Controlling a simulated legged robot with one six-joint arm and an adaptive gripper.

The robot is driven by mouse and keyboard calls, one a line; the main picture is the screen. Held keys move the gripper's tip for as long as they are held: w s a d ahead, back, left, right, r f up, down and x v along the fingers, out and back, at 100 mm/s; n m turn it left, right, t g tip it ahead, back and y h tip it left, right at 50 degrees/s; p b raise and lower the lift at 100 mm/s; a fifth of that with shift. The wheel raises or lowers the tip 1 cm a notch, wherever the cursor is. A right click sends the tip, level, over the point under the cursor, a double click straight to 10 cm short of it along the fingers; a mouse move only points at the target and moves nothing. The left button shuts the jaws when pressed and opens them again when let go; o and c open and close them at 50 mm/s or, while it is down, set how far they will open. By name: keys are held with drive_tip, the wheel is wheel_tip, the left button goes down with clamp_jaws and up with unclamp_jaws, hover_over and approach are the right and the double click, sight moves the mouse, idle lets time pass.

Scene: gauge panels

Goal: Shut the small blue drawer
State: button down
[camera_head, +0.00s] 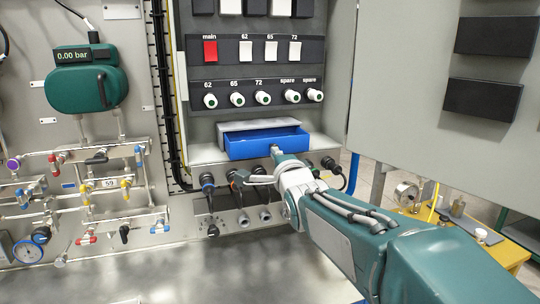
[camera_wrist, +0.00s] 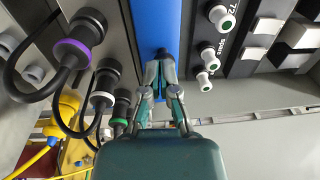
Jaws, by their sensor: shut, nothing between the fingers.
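The small blue drawer (camera_head: 262,148) stands out of its grey housing (camera_head: 250,126) in the cabinet, below the row of white knobs. Its inside shows from above, so it is open. In the wrist view its blue front (camera_wrist: 158,18) runs as an upright band at the top middle. My gripper (camera_head: 275,150) is at the lower middle-right of the drawer front. In the wrist view the gripper (camera_wrist: 160,62) has its fingertips together at the blue face, with nothing held. A small dark part shows at the tips. I cannot tell whether the tips touch the front.
Black connectors with cables (camera_head: 208,184) hang just below the drawer, close to my gripper. White knobs (camera_head: 237,99) and a red main switch (camera_head: 210,51) are above. A large grey panel (camera_head: 400,80) stands at right. Pipes and valves (camera_head: 110,185) fill the left.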

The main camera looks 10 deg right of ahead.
sight(268, 147)
drive_tip(key=w, duration=0.7)
drive_tip(key=shift+a, duration=0.25)
drive_tip(key=shift+s+r, duration=0.1)
drive_tip(key=shift+r, duration=0.05)
drive_tip(key=shift+s, duration=0.1)
